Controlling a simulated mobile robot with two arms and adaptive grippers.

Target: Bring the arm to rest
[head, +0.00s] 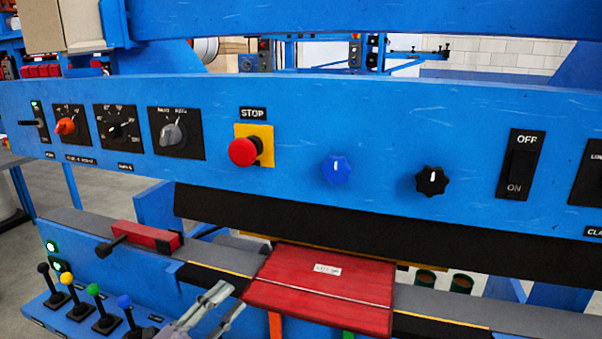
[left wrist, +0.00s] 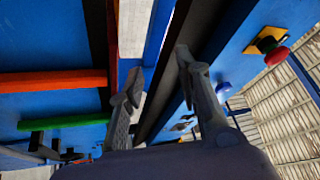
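My left gripper (head: 221,306) shows at the bottom of the head view, in front of the blue machine and just left of the red board (head: 322,290). In the left wrist view its two fingers (left wrist: 157,75) stand apart with nothing between them, so it is open and empty. The blue control panel (head: 290,150) spans the head view above it. My right gripper is in neither view.
The panel carries a red stop button (head: 243,152), blue and black knobs and switches. A red block with a black handle (head: 150,237) sits on the grey rail at left. Several coloured levers (head: 88,312) stand at lower left, near my left gripper.

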